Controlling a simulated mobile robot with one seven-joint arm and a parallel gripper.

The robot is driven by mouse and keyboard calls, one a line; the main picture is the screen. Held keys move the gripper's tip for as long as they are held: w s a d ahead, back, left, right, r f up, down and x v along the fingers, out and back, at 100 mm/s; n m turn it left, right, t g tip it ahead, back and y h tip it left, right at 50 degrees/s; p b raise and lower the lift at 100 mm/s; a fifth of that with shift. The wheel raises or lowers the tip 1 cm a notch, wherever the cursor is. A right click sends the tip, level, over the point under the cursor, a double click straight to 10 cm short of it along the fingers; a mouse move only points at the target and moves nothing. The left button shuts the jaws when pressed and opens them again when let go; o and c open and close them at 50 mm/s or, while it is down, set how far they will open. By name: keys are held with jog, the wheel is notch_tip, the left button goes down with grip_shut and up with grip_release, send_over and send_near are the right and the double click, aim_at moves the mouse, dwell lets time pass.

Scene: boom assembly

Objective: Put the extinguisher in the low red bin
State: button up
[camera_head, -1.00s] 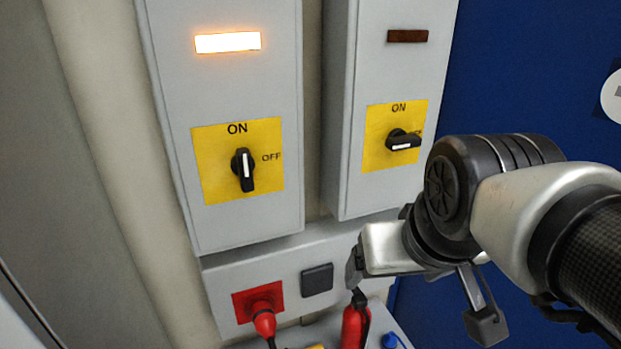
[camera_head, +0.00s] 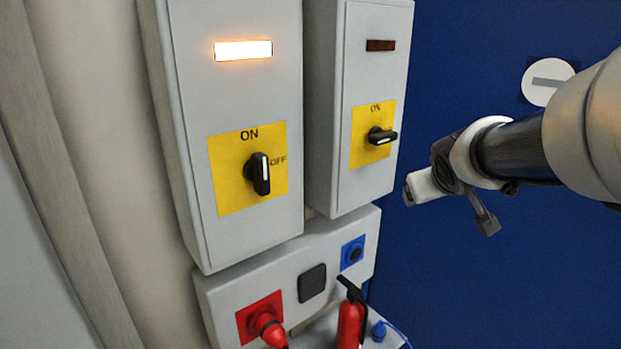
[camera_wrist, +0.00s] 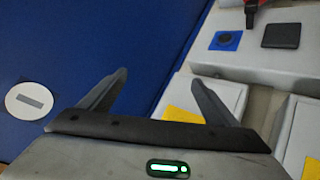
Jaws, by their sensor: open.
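The red extinguisher (camera_head: 350,322) with a black handle stands upright on a light grey ledge at the bottom of the head view, its lower part cut off by the frame. My gripper (camera_head: 408,194) is up and to the right of it, in front of the blue wall, apart from the extinguisher. In the wrist view my gripper (camera_wrist: 158,84) has its two fingers spread, with nothing between them. A small red piece (camera_wrist: 258,4) shows at the top edge of the wrist view; I cannot tell what it is. I see no low red bin in either view.
Two grey switch boxes (camera_head: 240,225) with yellow plates and black knobs hang on the wall. Below them a grey panel (camera_head: 225,300) carries a red plug (camera_head: 268,325) and a blue socket (camera_head: 352,253). A blue plug (camera_head: 379,331) lies right of the extinguisher. Free space lies before the blue wall.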

jog(key=w+d+f+n+t+y+b, duration=0.1)
jog(key=w+d+f+n, duration=0.1)
jog(key=w+f, duration=0.35)
jog(key=w+d+f+n+t+y+b, duration=0.1)
jog(key=w+d+f+n, duration=0.15)
jog(key=w, duration=0.55)
jog(key=n+g+y+b, duration=0.6)
jog(key=n+y, duration=0.1)
jog(key=y, duration=0.7)
send_near(340, 320)
jog(key=w+a+f, duration=0.3)
jog(key=w+f, duration=0.2)
jog(key=w, duration=0.1)
jog(key=shift+s+b+x, duration=0.15)
jog(key=shift+s+x, duration=0.05)
jog(key=shift+x, duration=0.7)
jog(key=shift+s+b+x, duration=0.15)
jog(key=shift+x, duration=0.8)
jog(key=shift+s+b+x, duration=0.15)
jog(key=shift+s+x, duration=0.05)
jog(key=shift+x, duration=0.7)
jog(key=shift+a+f, duration=0.15)
jog(key=shift+f, duration=0.05)
jog(key=c, duration=1.9)
jog(key=shift+w+r, duration=0.15)
jog(key=shift+r, duration=0.1)
grip_shut()
